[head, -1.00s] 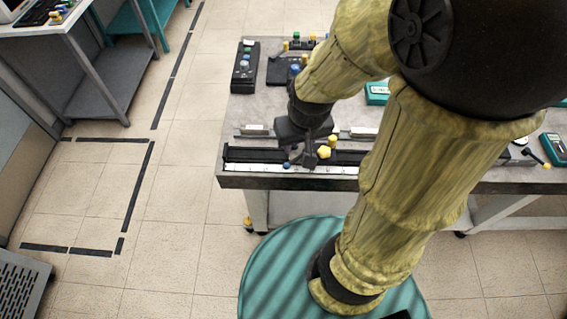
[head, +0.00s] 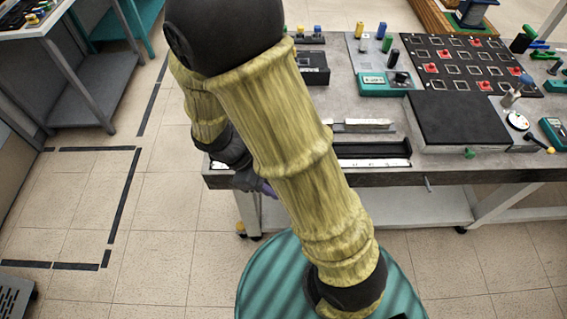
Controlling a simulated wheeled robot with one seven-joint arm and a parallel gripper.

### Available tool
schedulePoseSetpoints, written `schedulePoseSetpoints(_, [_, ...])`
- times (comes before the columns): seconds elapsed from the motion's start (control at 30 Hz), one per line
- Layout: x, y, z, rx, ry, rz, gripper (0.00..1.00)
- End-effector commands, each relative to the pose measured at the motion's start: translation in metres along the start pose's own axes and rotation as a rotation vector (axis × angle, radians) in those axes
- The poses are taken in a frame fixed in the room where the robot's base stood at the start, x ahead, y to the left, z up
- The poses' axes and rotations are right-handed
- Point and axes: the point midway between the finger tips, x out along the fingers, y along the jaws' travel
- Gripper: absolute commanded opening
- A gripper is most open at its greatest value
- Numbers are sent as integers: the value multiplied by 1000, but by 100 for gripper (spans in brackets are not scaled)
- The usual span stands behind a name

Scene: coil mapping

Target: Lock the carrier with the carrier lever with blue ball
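The black rail with a white scale strip (head: 372,162) lies along the front edge of the table. My arm covers its left part. The carrier and its lever with the blue ball do not show; they may be behind my arm. My gripper (head: 248,181) is at the table's front left edge, left of my forearm and partly hidden by it. A small purple piece (head: 269,189) shows beside the gripper; I cannot tell what it belongs to. The fingertips are not clear, so I cannot see whether they are open or touch anything.
A metal bar (head: 363,126) lies behind the rail. A black-topped box (head: 457,119) stands right of the rail. A teal meter (head: 385,84) and a dark board with red parts (head: 460,65) are farther back. Floor left of the table (head: 175,215) is clear.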

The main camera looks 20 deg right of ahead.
Motion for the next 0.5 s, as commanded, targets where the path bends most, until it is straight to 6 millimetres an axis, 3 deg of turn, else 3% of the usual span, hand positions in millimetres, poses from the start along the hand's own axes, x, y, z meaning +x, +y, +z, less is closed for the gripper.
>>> schedulePoseSetpoints(0.03, [15, -4, -16, -97, -84, 53, 41])
schedulePoseSetpoints(0.2, [28, -5, -46, -368, -365, 253, 41])
schedulePoseSetpoints(0.5, [16, -16, -115, -677, -839, 662, 41])
